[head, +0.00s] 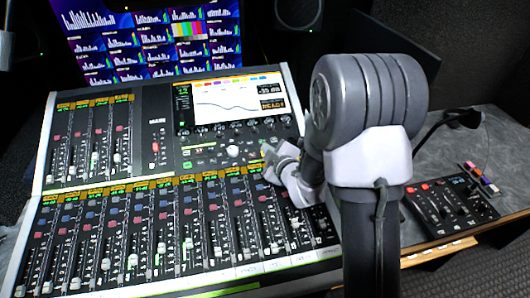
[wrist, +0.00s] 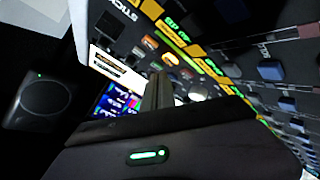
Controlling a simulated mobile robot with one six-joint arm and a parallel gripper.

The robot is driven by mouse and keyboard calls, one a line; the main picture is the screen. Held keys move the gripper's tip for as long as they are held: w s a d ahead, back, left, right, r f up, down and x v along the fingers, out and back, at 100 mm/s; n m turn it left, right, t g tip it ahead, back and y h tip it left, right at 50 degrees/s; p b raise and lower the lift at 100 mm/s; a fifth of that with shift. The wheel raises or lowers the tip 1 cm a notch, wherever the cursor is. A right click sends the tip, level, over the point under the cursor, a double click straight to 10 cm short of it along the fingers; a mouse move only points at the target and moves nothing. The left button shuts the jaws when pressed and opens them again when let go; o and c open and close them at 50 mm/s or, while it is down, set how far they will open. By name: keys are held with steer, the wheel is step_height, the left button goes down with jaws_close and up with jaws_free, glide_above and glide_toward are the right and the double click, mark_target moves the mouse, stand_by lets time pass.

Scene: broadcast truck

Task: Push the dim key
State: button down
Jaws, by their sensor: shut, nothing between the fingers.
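The mixing console (head: 150,150) fills the left and middle of the head view, its panel packed with faders, knobs and small keys. No key can be read as the dim key in either view. My gripper (head: 270,153) is over the right part of the console, near the strip of small keys below the console screen. In the wrist view my gripper (wrist: 158,82) shows as narrow shut fingers, with nothing between them. Just beyond the tips is a row of small keys, one lit orange (wrist: 171,60). I cannot tell whether the tips touch the panel.
The console screen (head: 228,98) stands above the keys, and a large monitor (head: 150,42) is behind. A small control box (head: 450,205) and a desk lamp (head: 465,118) are on the grey desk at right. A dark round speaker (wrist: 45,105) shows in the wrist view.

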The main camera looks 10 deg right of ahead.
step_height(320, 180, up, 6)
steer(key=s+p, duration=0.2)
steer(key=shift+s+f+p, duration=0.2)
steer(key=shift+f+p, duration=0.05)
steer(key=shift+p, duration=0.05)
steer(key=s+d+r+m+g+h, duration=0.2)
steer(key=s+r+m+g+h, duration=0.15)
steer(key=s+r+m, duration=0.75)
steer(key=s+a+m+g+y, duration=0.1)
steer(key=s+a+m+g, duration=0.1)
steer(key=s, duration=0.8)
steer(key=s+a+r+m+g+y, duration=0.1)
steer(key=s+a+m+g+y, duration=0.1)
steer(key=s, duration=0.8)
steer(key=shift+a+r+m, duration=0.2)
steer(key=shift+a+m, duration=0.4)
steer(key=shift+a, duration=0.45)
